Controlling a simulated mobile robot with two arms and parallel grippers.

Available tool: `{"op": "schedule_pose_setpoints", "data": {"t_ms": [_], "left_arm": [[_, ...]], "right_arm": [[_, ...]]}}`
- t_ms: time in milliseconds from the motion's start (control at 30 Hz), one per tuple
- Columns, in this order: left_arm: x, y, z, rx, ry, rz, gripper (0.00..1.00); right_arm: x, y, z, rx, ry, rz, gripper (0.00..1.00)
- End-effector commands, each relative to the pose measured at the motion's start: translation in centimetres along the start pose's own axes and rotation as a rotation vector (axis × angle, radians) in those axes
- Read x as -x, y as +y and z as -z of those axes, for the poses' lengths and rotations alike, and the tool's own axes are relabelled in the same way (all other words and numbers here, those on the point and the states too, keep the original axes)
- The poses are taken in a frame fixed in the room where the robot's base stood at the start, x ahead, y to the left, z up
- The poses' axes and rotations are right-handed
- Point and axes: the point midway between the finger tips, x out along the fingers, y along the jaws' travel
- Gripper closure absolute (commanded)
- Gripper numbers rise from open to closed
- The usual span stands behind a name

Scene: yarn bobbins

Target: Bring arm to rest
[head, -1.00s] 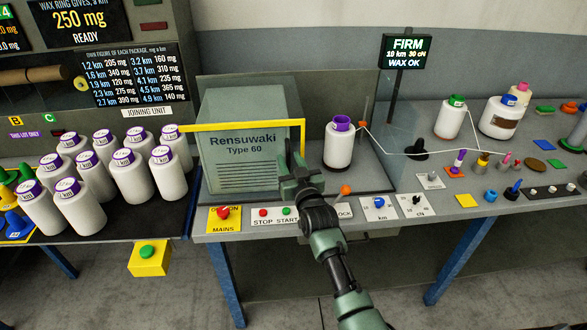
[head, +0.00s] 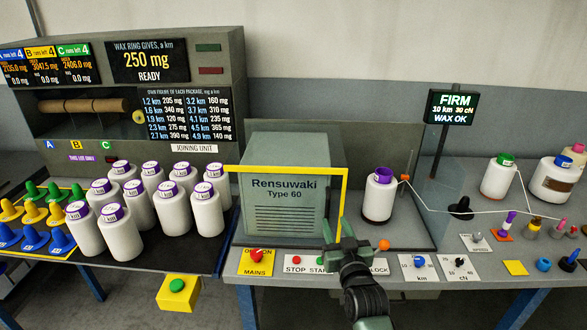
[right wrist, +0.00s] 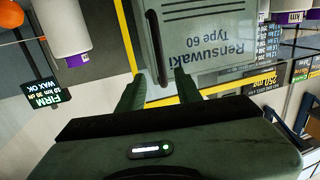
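My right gripper (head: 336,232) is in front of the lower right corner of the grey-green Rensuwaki machine (head: 285,170), near the upright of its yellow frame (head: 342,195). The right wrist view shows its two fingers (right wrist: 158,88) spread apart with nothing between them, and the machine (right wrist: 205,35) beyond. Its arm comes up from the bottom edge of the head view. My left gripper is not in view.
Below the gripper is a row of controls with a red MAINS button (head: 257,256). A white bobbin (head: 378,200) stands right of the machine. Several white bobbins (head: 173,212) stand on the dark left table. A sign (head: 457,107) reads FIRM.

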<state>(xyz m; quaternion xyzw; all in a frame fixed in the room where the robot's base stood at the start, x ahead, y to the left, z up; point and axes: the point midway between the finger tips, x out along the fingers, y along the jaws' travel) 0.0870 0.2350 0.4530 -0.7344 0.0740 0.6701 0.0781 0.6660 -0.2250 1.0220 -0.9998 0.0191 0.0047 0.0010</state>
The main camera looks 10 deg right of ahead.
Motion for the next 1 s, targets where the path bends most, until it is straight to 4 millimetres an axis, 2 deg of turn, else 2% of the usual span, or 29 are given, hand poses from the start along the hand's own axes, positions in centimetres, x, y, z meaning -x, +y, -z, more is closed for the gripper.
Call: {"op": "schedule_pose_setpoints", "data": {"t_ms": [67, 167, 267, 300, 433, 600, 800, 1000], "left_arm": [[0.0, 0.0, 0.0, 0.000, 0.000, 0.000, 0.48], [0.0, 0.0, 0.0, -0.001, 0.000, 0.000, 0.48], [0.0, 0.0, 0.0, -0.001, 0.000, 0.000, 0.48], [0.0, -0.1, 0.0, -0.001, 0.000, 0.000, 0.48], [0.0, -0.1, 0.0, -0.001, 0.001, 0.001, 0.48], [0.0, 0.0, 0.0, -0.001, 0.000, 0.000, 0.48], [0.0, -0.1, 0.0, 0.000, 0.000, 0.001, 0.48], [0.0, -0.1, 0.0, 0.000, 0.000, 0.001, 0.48]], "right_arm": [[1.0, 0.0, -1.2, 0.008, -0.045, 0.008, 0.66], [4.1, -0.1, -4.2, 0.027, -0.180, 0.029, 0.66], [9.6, -0.4, -8.3, 0.056, -0.388, 0.061, 0.66], [12.3, -0.5, -9.8, 0.067, -0.478, 0.073, 0.66], [20.0, -0.7, -13.0, 0.096, -0.719, 0.103, 0.66], [26.9, -0.8, -14.6, 0.118, -0.917, 0.123, 0.66], [33.1, -0.6, -15.1, 0.140, -1.084, 0.139, 0.66], [38.5, -0.5, -14.9, 0.158, -1.223, 0.152, 0.66]]}}
